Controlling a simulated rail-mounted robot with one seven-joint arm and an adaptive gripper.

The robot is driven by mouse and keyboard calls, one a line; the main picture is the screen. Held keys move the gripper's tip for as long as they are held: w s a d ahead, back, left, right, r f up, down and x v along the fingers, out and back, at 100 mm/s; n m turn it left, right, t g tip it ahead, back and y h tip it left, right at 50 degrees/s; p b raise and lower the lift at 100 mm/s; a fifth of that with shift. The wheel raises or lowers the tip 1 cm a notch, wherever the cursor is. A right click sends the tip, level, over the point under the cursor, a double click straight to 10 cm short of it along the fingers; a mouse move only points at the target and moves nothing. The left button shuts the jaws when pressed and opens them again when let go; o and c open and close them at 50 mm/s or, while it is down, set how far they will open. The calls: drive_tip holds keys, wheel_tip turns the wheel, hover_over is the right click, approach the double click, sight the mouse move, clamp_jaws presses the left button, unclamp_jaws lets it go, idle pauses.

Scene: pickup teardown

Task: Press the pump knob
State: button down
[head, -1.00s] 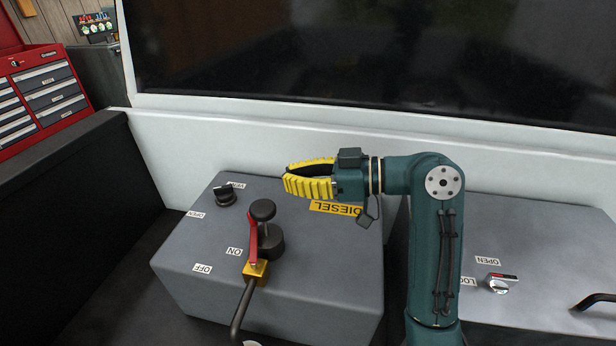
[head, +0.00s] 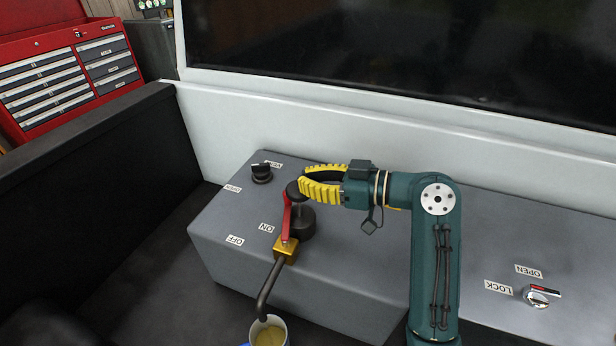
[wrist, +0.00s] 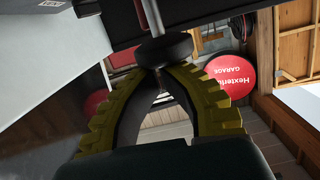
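The pump knob (head: 293,188) is a dark round cap on a short stem above the black pump body (head: 299,220), on the grey diesel tank (head: 350,262). My gripper (head: 304,186) has yellow ribbed fingers and points left, with its tips at the knob and partly overlapping it in the head view. In the wrist view the knob (wrist: 165,49) is a dark disc just beyond the fingertips (wrist: 160,73). The tips come together with nothing seen between them. I cannot tell whether they touch the knob.
A red lever (head: 286,218) stands beside the pump, above a brass block and bent spout (head: 270,283). A mug (head: 270,334) with yellowish liquid is under the spout. A black valve knob (head: 262,174) is behind left. A red tool chest (head: 62,75) stands far left.

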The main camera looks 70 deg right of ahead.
wheel_tip(320, 180, down, 5)
drive_tip(key=b, duration=0.2)
drive_tip(key=shift+b, duration=0.3)
drive_tip(key=shift+r, duration=0.15)
drive_tip(key=shift+r+p, duration=0.4)
drive_tip(key=shift+p, duration=0.05)
wheel_tip(320, 180, up, 4)
drive_tip(key=shift+s+f+p, duration=0.1)
drive_tip(key=shift+f+p, duration=0.1)
drive_tip(key=shift+p, duration=0.95)
drive_tip(key=s+r+b, duration=0.1)
drive_tip(key=s, duration=0.9)
drive_tip(key=shift+r, duration=0.3)
drive_tip(key=shift+d, duration=0.1)
